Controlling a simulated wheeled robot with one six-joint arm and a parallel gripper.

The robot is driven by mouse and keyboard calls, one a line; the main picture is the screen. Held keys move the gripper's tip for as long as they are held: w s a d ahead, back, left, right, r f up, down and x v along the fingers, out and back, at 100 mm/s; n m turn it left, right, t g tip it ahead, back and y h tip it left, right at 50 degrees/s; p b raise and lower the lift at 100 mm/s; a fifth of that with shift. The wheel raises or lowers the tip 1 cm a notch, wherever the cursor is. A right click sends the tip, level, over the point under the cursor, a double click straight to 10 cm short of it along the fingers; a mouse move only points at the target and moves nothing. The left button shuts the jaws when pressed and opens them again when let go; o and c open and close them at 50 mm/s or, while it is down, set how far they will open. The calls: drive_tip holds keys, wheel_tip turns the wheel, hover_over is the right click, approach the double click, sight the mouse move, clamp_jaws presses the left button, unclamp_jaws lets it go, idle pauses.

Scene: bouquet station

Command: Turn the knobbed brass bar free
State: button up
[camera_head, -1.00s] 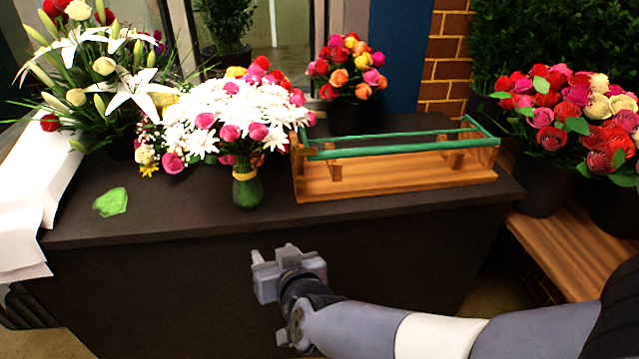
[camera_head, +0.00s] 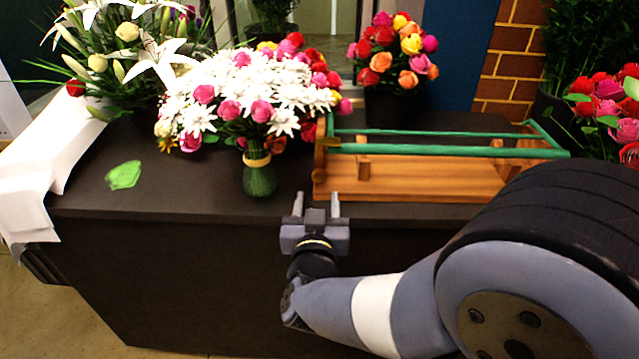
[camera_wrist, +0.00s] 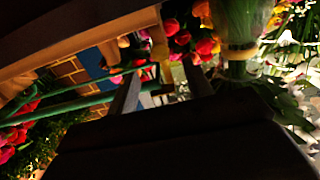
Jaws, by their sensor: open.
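A wooden rack (camera_head: 420,181) with green rails stands on the dark table. At its left end is a small brownish upright piece with a knob (camera_head: 320,157), which looks like the knobbed brass bar, though it is too small to be sure. My gripper (camera_head: 317,203) is open and empty at the table's front edge, below and in front of that end, apart from it. Its two fingers point toward the rack. The wrist view is dark and tilted; the open fingers (camera_wrist: 160,86) show there with the green rails (camera_wrist: 90,103) beyond. I cannot make out the bar there.
A green glass vase (camera_head: 259,180) of white and pink flowers stands close to the rack's left end. Behind the rack is a dark pot (camera_head: 385,108) of roses. A green leaf-shaped piece (camera_head: 124,175) and white paper (camera_head: 30,180) lie at left.

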sight(319, 178)
drive_tip(key=w, duration=0.6)
drive_tip(key=shift+d, duration=0.15)
clamp_jaws()
idle(0.4)
